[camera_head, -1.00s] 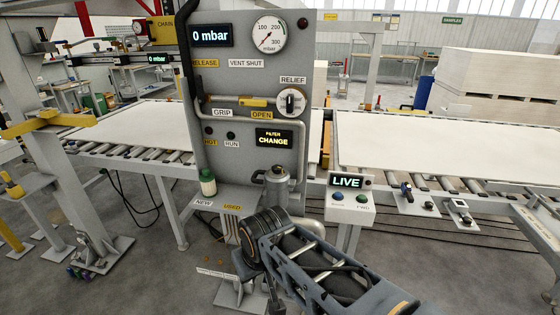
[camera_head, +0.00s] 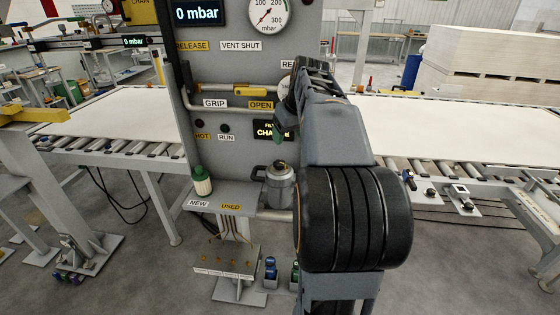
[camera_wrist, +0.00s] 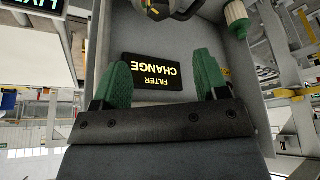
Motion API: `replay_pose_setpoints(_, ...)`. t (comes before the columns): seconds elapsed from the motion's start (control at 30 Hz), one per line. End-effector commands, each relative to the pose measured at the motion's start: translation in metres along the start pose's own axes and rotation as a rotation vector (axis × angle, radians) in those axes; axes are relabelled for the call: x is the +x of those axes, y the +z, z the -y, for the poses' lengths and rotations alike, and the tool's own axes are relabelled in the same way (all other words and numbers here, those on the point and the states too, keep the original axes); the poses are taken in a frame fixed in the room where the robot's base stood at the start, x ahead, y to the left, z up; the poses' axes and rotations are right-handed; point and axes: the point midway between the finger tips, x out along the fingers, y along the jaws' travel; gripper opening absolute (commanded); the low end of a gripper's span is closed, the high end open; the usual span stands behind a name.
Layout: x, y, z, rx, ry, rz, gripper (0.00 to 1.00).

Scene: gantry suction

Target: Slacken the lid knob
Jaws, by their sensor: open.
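The grey metal filter canister (camera_head: 279,190) stands on the panel's shelf, with a dark lid knob (camera_head: 279,163) on top and a handle at its left side. My gripper (camera_head: 279,131) is above the knob and close in front of the panel, apart from it. In the wrist view my gripper (camera_wrist: 161,60) shows two green fingers spread apart with nothing between them. Part of the canister (camera_wrist: 172,10) shows at that view's top edge, upside down and cut off. The FILTER CHANGE display (camera_wrist: 153,74) lies behind the fingers.
A white filter with a green cap (camera_head: 202,181) stands on the shelf (camera_head: 245,205) left of the canister, by the NEW and USED labels. A grip lever (camera_head: 243,91) juts from the panel (camera_head: 230,65). My arm hides the LIVE box. Boards lie on rollers both sides.

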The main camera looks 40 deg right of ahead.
Motion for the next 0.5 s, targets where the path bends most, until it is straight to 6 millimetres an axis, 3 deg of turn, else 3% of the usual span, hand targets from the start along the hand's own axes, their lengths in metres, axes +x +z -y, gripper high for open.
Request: replay_pose_setpoints(0.5,0.090,-0.001,-0.002,-0.002,-0.001,0.002,0.67)
